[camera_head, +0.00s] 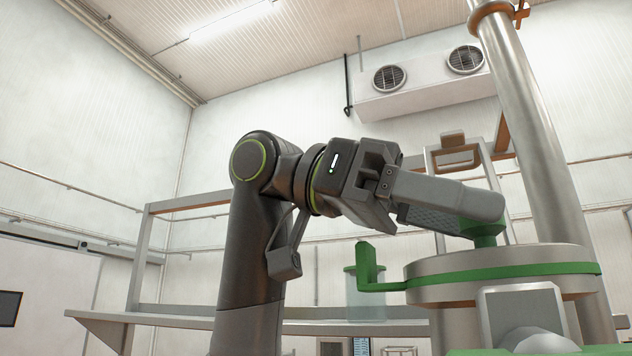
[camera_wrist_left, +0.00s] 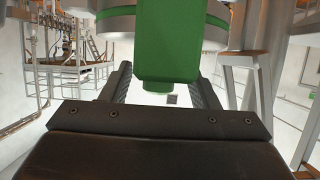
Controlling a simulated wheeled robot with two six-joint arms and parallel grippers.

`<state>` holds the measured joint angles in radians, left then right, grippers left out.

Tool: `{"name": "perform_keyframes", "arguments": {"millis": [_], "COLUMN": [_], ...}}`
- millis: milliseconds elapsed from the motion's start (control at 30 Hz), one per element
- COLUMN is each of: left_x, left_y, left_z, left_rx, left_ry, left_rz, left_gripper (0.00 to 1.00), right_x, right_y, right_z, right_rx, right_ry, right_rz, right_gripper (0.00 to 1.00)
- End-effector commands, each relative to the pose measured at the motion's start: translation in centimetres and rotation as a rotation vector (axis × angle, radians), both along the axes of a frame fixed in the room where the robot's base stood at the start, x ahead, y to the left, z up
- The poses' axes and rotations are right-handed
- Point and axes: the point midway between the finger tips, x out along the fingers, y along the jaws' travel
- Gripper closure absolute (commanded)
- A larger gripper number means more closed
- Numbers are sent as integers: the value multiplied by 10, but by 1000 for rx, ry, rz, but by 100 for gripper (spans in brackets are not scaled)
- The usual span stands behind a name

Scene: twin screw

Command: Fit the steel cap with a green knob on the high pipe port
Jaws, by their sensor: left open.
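The green knob (camera_head: 487,233) stands on top of the round steel cap (camera_head: 440,268). A green band with an upright lever (camera_head: 366,266) runs around the steel; whether it belongs to the cap or to the port is unclear. My left gripper (camera_head: 484,216) is open, with its fingers at the knob. In the left wrist view the knob (camera_wrist_left: 181,45) fills the space ahead, between the two dark fingers (camera_wrist_left: 160,85). Contact with the fingers cannot be told. The port's mouth is not visible, so the cap's seating is unclear. My right gripper is not in view.
A thick steel pipe (camera_head: 545,150) rises close behind the cap on the right. A metal shelf (camera_head: 180,322) with a clear jar (camera_head: 367,305) stands behind my left arm. The space above the cap and to the left of my arm looks open.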

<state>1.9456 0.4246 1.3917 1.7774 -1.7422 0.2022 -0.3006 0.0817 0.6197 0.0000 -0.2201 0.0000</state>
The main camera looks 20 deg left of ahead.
Motion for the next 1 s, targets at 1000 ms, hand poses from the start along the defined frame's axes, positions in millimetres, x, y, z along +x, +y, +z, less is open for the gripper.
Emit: {"name": "perform_keyframes", "arguments": {"millis": [1000], "left_x": [0], "left_y": [143], "left_z": [60], "left_rx": [-1], "left_ry": [-2], "left_rz": [-1], "left_gripper": [45], "right_x": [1], "right_y": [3], "right_z": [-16], "right_rx": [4], "right_ry": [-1], "right_rz": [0], "right_gripper": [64]}}
